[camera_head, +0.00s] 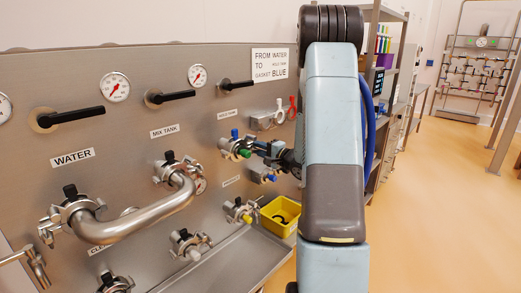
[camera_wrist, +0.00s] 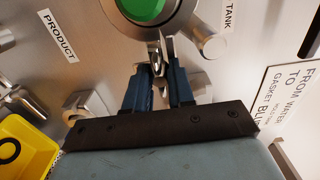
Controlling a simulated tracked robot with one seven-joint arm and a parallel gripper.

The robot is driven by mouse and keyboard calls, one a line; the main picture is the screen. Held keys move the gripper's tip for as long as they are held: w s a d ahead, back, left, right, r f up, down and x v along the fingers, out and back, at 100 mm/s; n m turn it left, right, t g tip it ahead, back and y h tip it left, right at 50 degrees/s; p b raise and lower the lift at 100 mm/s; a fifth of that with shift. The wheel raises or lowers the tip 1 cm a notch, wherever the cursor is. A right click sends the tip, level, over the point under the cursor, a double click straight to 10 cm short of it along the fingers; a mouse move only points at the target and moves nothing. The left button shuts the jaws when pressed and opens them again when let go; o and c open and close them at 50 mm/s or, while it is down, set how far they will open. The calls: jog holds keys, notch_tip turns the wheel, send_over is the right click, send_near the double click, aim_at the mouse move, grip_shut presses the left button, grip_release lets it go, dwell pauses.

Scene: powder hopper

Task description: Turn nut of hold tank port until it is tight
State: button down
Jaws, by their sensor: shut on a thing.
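The hold tank port (camera_head: 232,149) is a steel clamp with a green disc in its middle, on the upright steel panel. The green disc fills the top of the wrist view (camera_wrist: 143,8). My gripper (camera_wrist: 160,68) reaches the clamp from the right in the head view (camera_head: 261,147). Its two blue fingers are shut on the small silver nut (camera_wrist: 158,48) at the clamp's edge. The nut is partly hidden between the fingertips, so its tightness cannot be told.
A bent steel pipe (camera_head: 135,222) links the ports at left. Below the port are a yellow bin (camera_head: 281,216) with dark rings and a port with a yellow disc (camera_head: 246,218). A "FROM WATER TO" sign (camera_head: 271,65) is above. Open floor (camera_head: 440,190) lies at right.

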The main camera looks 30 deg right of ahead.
jog(key=m, duration=0.5)
jog(key=shift+w+a+m, duration=0.1)
jog(key=shift+a+m, duration=0.05)
jog(key=shift+m, duration=1.25)
